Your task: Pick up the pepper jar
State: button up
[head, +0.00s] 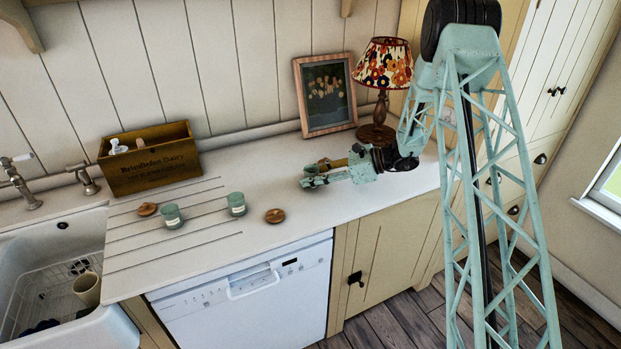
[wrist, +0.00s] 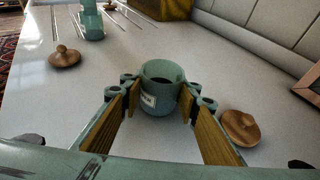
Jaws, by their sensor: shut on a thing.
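A teal, open-topped jar (wrist: 158,92) with a pale label and dark inside stands upright between my fingertips in the wrist view. The label is too small to read, so I cannot tell for sure that it is the pepper jar. My gripper (wrist: 158,101) is shut on its sides; it also shows in the head view (head: 312,178), low over the counter. There the jar is hard to tell from the teal fingers. A round wooden lid (wrist: 240,127) lies just right of the jar in the wrist view. I cannot tell whether the jar touches the counter.
Two similar teal jars (head: 172,217) (head: 236,204) stand on the counter (head: 225,262) to the left, with wooden lids (head: 147,209) (head: 275,215) near them. A wooden crate (head: 150,170), a framed picture (head: 325,93) and a lamp (head: 384,68) stand behind. The sink (head: 50,260) is far left.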

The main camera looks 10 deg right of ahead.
aim_at(311, 169)
jog(key=shift+r, duration=1.5)
jog(key=shift+s+r, duration=0.15)
jog(key=shift+s, duration=0.05)
jog(key=s, duration=0.5)
jog(key=s+r, duration=0.1)
jog(key=s, duration=0.4)
jog(key=s+p, duration=0.1)
jog(key=s, duration=0.4)
jog(key=shift+s+a+r, duration=0.1)
jog(key=shift+s+r, duration=0.1)
jog(key=shift+s, duration=0.1)
